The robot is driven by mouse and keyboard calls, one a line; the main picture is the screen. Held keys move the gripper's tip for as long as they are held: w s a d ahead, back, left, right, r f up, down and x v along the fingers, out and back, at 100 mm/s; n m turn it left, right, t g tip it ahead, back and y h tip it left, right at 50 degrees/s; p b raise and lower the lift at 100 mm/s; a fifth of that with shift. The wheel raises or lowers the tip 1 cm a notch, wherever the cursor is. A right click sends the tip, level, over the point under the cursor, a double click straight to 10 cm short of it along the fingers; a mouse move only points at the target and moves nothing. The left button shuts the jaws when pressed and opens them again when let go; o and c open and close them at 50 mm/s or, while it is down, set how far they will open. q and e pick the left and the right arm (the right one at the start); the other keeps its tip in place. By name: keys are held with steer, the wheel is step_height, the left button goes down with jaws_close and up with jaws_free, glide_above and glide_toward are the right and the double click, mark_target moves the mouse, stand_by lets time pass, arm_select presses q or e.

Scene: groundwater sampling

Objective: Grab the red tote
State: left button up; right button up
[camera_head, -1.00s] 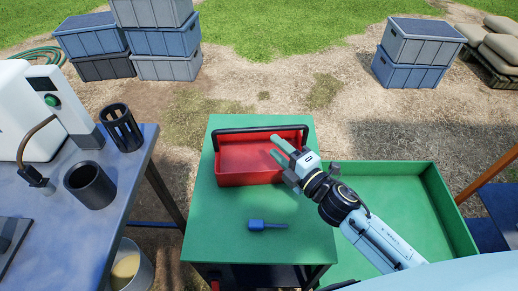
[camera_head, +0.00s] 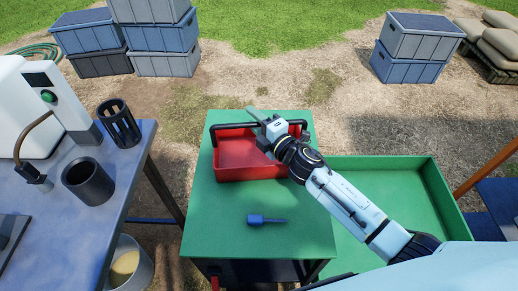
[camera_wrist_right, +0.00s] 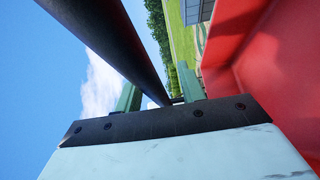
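The red tote (camera_head: 235,160) is an open red tray with a black bar handle (camera_head: 228,126) along its far side. It stands on the green-topped cabinet. My right gripper (camera_head: 256,116) is over the tote's far side at the handle, its green fingers pointing away. In the right wrist view its fingers (camera_wrist_right: 160,88) are apart. The black handle (camera_wrist_right: 115,40) runs between them in the picture, and the red tote wall (camera_wrist_right: 285,70) is at the right. I cannot tell if the fingers touch the handle. My left gripper is not in view.
A blue tool (camera_head: 262,220) lies on the green cabinet top (camera_head: 215,235) in front of the tote. A green tray (camera_head: 390,180) is at the right. A blue table (camera_head: 75,240) with black cylinders (camera_head: 90,185) is at the left. Stacked crates (camera_head: 160,40) stand farther back.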

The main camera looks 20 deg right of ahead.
jaws_close()
steer(key=shift+r, duration=0.2)
stand_by(0.3)
